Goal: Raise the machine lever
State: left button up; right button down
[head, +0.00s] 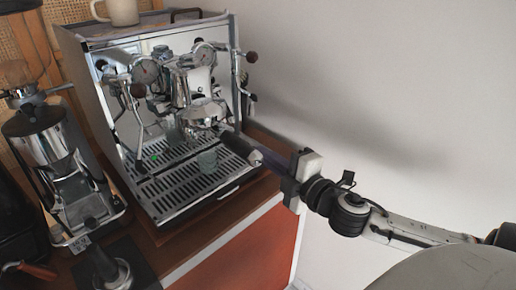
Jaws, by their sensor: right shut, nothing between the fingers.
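The chrome espresso machine (175,185) stands on the wooden counter, with two round gauges and a group head (196,108) in the middle of its front. A black handle (238,145) slants out from the group head, down and to the right. I cannot make out for certain which part is the machine lever. My right gripper (270,161) comes in from the right and is shut and empty. Its fingertips are by the outer end of the black handle; I cannot tell whether they touch it. My left gripper is not in view.
A mug (121,11) sits on top of the machine. A coffee grinder (58,160) stands at the left and a tamper (108,268) at the front. The wall (400,80) is close on the right.

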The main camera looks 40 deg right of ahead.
jog(key=w+r+n, duration=0.1)
jog(key=w, duration=0.1)
jog(key=w+a+n+y, duration=0.1)
jog(key=w, duration=0.2)
jog(key=w+a+r+n+y, duration=0.1)
jog(key=w, duration=0.2)
jog(key=shift+w+r+t, duration=0.2)
jog(key=shift+r+t, duration=0.1)
jog(key=shift+y, duration=0.3)
